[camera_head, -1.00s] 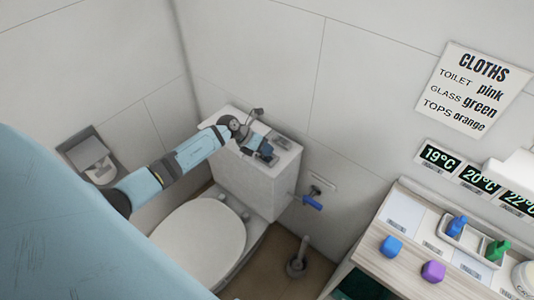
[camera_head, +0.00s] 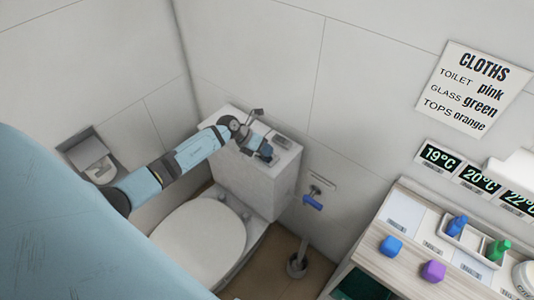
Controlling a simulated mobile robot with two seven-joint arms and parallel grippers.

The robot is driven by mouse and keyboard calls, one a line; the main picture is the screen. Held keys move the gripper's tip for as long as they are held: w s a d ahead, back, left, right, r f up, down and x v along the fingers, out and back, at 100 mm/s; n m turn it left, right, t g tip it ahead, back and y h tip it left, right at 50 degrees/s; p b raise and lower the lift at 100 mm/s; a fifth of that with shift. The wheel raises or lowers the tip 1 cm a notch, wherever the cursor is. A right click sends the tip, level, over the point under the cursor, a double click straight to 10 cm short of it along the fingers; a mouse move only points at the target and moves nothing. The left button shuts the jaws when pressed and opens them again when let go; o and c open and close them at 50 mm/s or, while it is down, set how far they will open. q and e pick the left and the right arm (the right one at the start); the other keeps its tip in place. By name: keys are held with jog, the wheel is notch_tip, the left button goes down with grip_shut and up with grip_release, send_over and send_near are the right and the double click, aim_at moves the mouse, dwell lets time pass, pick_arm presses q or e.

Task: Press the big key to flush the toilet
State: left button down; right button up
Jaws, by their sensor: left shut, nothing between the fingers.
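The white toilet has a closed lid (camera_head: 199,238) and a tall cistern (camera_head: 256,186) against the wall. My left arm reaches in from the left, and my left gripper (camera_head: 265,153) is shut and empty over the top of the cistern. A dark grey flush plate (camera_head: 281,141) shows just to the right of and behind the gripper. The gripper and wrist hide part of the plate. I cannot tell which key the fingers are over, or whether they touch the cistern top. My right gripper is not in view.
A blue-handled valve (camera_head: 312,201) is on the wall right of the cistern. A toilet brush (camera_head: 298,265) stands on the floor. A paper holder (camera_head: 88,157) is on the left wall. A counter (camera_head: 376,234) with coloured bottles and blocks fills the lower right.

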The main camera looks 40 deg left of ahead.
pick_arm(q)
jog(key=shift+r+p, duration=0.7)
jog(key=shift+r, duration=0.35)
notch_tip(320, 180, up, 4)
jog(key=p, duration=0.3)
jog(key=shift+f, duration=0.2)
jog(key=shift+r+p, duration=0.55)
jog(key=shift+r, duration=0.15)
